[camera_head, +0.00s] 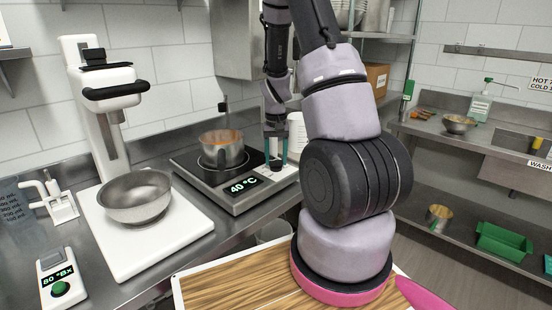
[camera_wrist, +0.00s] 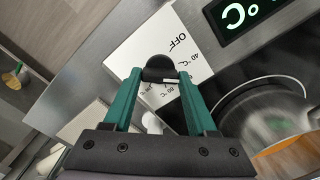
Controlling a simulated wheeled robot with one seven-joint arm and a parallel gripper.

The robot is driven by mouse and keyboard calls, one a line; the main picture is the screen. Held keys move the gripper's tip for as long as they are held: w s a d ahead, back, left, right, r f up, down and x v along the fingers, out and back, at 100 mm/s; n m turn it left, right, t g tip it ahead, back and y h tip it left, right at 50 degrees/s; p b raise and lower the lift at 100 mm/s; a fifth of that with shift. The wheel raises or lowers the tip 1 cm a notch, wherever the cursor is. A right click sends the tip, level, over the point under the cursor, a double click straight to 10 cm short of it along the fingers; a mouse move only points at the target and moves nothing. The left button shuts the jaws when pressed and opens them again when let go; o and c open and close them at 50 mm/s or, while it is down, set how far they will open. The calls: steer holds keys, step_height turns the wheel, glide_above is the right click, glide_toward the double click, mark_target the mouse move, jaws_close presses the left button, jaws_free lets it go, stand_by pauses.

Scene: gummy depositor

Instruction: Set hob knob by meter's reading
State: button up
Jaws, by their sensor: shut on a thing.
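My gripper (camera_wrist: 160,78) has its teal fingers shut on the black hob knob (camera_wrist: 158,66), one on each side. The knob sits on a white dial plate (camera_wrist: 137,50) marked OFF, 40 °C and 80 °C; other marks are partly hidden by the fingers. A white pointer line shows on the knob, but I cannot tell which mark it meets. The hob (camera_head: 240,198) display reads 40 °C. The meter (camera_head: 59,279) at the lower left, with a green button, reads 80 °Bx. In the head view my gripper (camera_head: 276,150) points down at the hob's right side.
A pot (camera_head: 222,155) with orange contents stands on the hob, close beside my gripper; it also shows in the wrist view (camera_wrist: 285,130). A steel bowl (camera_head: 137,196) sits under a white stand mixer (camera_head: 100,100) on the left. A wooden board (camera_head: 225,287) lies in front.

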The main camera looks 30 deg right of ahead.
mark_target(276, 161)
steer(key=shift+m, duration=2.2)
steer(key=o, duration=1.4)
steer(key=shift+c, duration=0.2)
step_height(276, 161, up, 11)
